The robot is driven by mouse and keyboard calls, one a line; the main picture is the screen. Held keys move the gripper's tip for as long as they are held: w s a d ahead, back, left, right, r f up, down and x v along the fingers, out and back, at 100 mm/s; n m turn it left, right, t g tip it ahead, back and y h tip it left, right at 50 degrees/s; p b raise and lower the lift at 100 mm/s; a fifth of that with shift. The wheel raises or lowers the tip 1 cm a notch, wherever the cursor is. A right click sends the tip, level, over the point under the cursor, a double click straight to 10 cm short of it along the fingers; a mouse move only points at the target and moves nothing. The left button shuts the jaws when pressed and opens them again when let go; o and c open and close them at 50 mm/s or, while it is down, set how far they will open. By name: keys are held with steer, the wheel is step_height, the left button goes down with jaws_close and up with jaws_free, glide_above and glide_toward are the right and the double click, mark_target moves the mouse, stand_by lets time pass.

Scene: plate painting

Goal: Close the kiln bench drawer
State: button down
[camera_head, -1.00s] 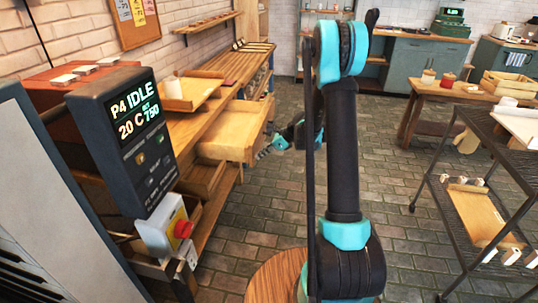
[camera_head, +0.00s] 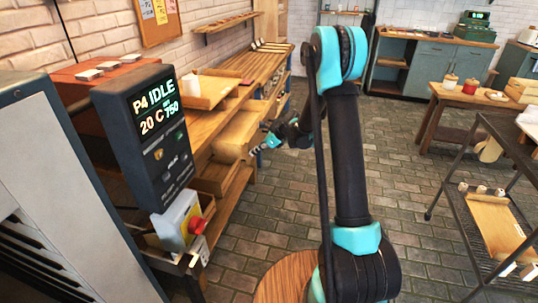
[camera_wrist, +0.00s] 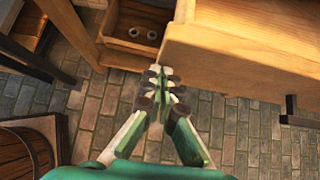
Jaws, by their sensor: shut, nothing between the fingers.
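The kiln bench drawer (camera_head: 237,132) is a pale wooden drawer that juts out from under the bench top in the head view. Its plain wooden face and edge (camera_wrist: 240,58) fill the upper right of the wrist view. My gripper (camera_head: 257,149) is beside the drawer's front in the head view. In the wrist view the closed fingertips (camera_wrist: 160,76) are at the lower left corner of the drawer; I cannot tell whether they touch it. Nothing is between the fingers. The drawer's inside is mostly hidden.
The long wooden bench (camera_head: 214,118) runs along the left wall. A lower wooden compartment (camera_wrist: 130,50) holds two small round objects. The kiln control panel (camera_head: 150,135) stands in front at left. A wire rack cart (camera_head: 490,215) is at right. Brick floor between is clear.

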mark_target(219, 145)
steer(key=w+a, duration=0.1)
steer(key=a, duration=0.4)
steer(key=w+a, duration=0.2)
steer(key=a, duration=0.4)
steer(key=w+a, duration=0.2)
steer(key=a, duration=0.3)
steer(key=shift+w+a, duration=0.2)
steer(key=shift+a, duration=0.35)
steer(key=shift+w+r, duration=0.1)
